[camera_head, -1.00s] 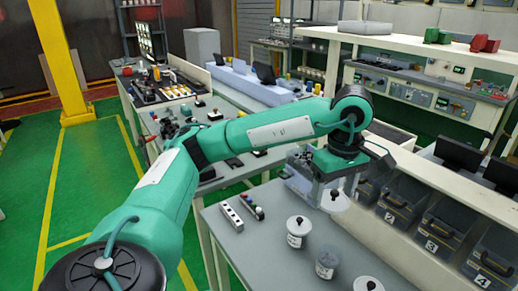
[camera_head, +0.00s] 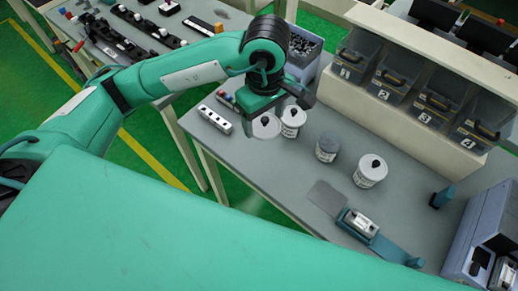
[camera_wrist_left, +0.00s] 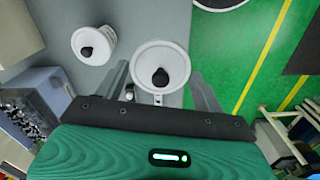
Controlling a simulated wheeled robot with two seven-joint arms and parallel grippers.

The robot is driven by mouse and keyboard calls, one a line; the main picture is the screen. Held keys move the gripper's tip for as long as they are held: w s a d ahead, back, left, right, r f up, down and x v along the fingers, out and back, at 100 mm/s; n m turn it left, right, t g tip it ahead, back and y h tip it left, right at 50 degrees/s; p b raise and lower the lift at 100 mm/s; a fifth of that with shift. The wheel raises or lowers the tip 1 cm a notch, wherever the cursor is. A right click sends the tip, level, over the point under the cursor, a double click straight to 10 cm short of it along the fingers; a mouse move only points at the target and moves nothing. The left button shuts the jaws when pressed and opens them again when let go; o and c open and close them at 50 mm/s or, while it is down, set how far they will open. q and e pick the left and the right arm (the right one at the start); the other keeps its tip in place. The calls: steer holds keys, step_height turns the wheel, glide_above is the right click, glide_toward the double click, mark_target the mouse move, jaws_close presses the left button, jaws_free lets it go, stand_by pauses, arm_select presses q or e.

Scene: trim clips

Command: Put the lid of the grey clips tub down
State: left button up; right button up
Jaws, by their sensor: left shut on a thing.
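My left gripper (camera_head: 268,108) is shut on a round pale lid (camera_head: 266,127) with a black knob, holding it at the left end of the grey table. In the left wrist view the lid (camera_wrist_left: 160,60) sits in front of the gripper fingers (camera_wrist_left: 160,92), beside the table edge. A grey tub (camera_head: 327,148) with no lid on it, likely the grey clips tub, stands right of the held lid. Two white tubs with black-knobbed lids stand on either side of it, one at the left (camera_head: 292,122) and one at the right (camera_head: 370,170). My right gripper is out of view.
A white block with holes (camera_head: 214,120) lies near the table's left edge. Numbered bins (camera_head: 390,72) line the back. A flat grey plate (camera_head: 326,197) and a teal fixture (camera_head: 370,235) lie towards the front right. Bare table lies in front of the tubs.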

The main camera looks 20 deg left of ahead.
arm_select(q)
steer(key=p, duration=0.2)
glide_above(263, 160)
step_height(263, 160, down, 11)
steer(key=shift+s+f, duration=0.1)
steer(key=shift+f, duration=0.65)
step_height(263, 160, down, 4)
steer(key=shift+r+p, duration=0.15)
steer(key=shift+p, duration=0.35)
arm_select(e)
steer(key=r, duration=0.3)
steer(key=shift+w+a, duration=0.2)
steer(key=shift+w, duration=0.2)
arm_select(q)
steer(key=shift+f+b, duration=0.2)
steer(key=shift+b, duration=0.1)
steer(key=o, duration=0.9)
steer(key=shift+o, duration=0.2)
steer(key=shift+r, duration=0.1)
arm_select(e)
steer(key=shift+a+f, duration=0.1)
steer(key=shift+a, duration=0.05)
